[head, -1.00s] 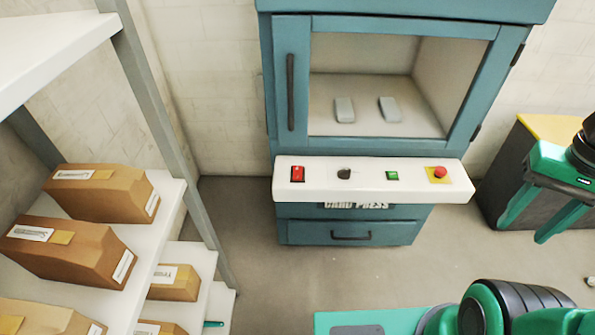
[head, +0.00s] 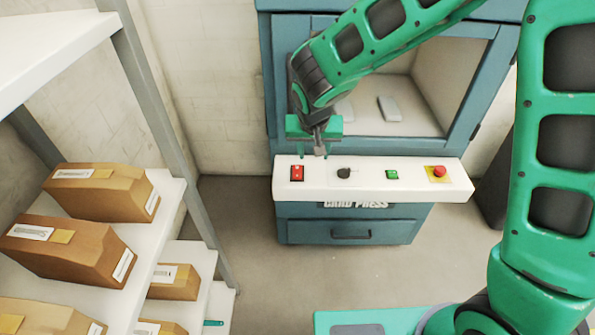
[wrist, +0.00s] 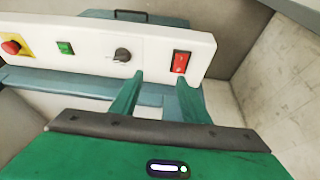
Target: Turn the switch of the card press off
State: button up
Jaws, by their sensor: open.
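The card press (head: 350,212) is a blue-green cabinet with a white control panel (head: 318,184) across its front. A red rocker switch (head: 297,173) sits at the panel's left end in the head view. It also shows in the wrist view, right of centre (wrist: 181,62). My gripper (head: 313,154) is open and empty, just above and behind the panel's back edge near the switch. In the wrist view its two green fingers (wrist: 160,95) point towards the panel, with the switch just beyond the right fingertip. I see no clear contact.
A black knob (head: 344,173), a green button (head: 392,174) and a red emergency button on yellow (head: 438,171) sit along the panel. A shelf with brown boxes (head: 72,238) stands at the left. The floor before the press is clear.

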aim_at(297, 174)
jog(key=w+a+f, duration=0.1)
jog(key=f, duration=0.3)
jog(key=w+a+f, duration=0.1)
jog(key=a+f, duration=0.1)
jog(key=f, duration=0.1)
jog(key=w+a+f, duration=0.1)
jog(key=w+f, duration=0.1)
jog(key=f, duration=0.2)
jog(key=shift+a+f, duration=0.2)
jog(key=shift+f, duration=0.15)
